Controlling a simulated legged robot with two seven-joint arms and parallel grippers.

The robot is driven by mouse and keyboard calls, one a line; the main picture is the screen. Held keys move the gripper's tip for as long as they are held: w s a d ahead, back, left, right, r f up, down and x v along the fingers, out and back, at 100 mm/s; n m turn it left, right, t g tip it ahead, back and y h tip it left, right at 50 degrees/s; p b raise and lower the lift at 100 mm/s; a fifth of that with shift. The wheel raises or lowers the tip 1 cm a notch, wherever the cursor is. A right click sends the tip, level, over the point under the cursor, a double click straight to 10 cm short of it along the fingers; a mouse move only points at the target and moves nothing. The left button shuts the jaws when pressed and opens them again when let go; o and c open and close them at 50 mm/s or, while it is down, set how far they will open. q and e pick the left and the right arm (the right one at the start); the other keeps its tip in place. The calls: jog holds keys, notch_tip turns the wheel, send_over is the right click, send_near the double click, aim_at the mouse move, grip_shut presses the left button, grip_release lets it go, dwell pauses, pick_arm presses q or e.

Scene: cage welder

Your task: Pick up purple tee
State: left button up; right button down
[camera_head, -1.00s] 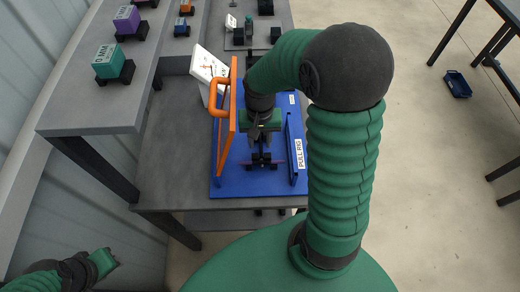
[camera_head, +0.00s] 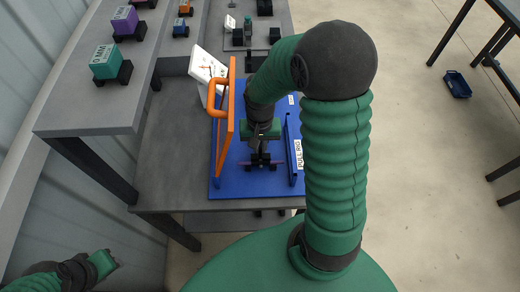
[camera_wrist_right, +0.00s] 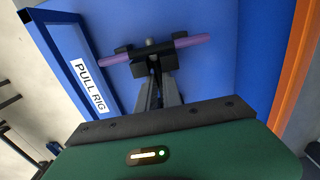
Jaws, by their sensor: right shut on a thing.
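The purple tee (camera_wrist_right: 192,40) shows in the right wrist view as a purple crossbar with a grey middle. Black blocks sit around its middle, over the blue rig plate (camera_wrist_right: 220,75). In the head view only a thin bit of the purple bar (camera_head: 280,162) shows. My right gripper (camera_wrist_right: 156,78) is shut on the tee at its middle, just below the crossbar; its fingers hide the stem. In the head view the right gripper (camera_head: 261,148) is over the blue plate, partly hidden by my arm. My left gripper (camera_head: 105,263) is low at the left, away from the rig, its fingers unclear.
An orange frame with a handle (camera_head: 219,105) stands on the rig's left side. A blue rail with a "PULL RIG" label (camera_head: 299,153) stands on its right. A tilted white panel (camera_head: 203,66) is behind. Several coloured blocks stand on the grey shelf (camera_head: 85,112) at left.

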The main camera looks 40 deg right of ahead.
aim_at(260, 153)
jog(key=shift+r, duration=0.15)
jog(key=shift+r, duration=0.25)
jog(key=r, duration=0.2)
jog(key=shift+s+a+r, duration=0.25)
jog(key=shift+a+r, duration=0.05)
jog(key=shift+r, duration=0.1)
jog(key=s+a, duration=0.2)
jog(key=a, duration=0.1)
jog(key=s+a, duration=0.3)
jog(key=s+a+r, duration=0.1)
jog(key=s+a, duration=0.1)
jog(key=a, duration=0.1)
jog(key=shift+s+a+r, duration=0.1)
jog(key=shift+s+a, duration=0.25)
jog(key=shift+s, duration=0.05)
jog(key=b, duration=0.1)
jog(key=s+a+b, duration=0.1)
jog(key=b, duration=0.1)
jog(key=shift+a+f, duration=0.1)
jog(key=shift+f, duration=0.15)
jog(key=shift+s+a+r+b, duration=0.4)
jog(key=shift+a+b, duration=0.05)
jog(key=shift+b, duration=0.35)
dwell(1.4)
jog(key=shift+r, duration=1.15)
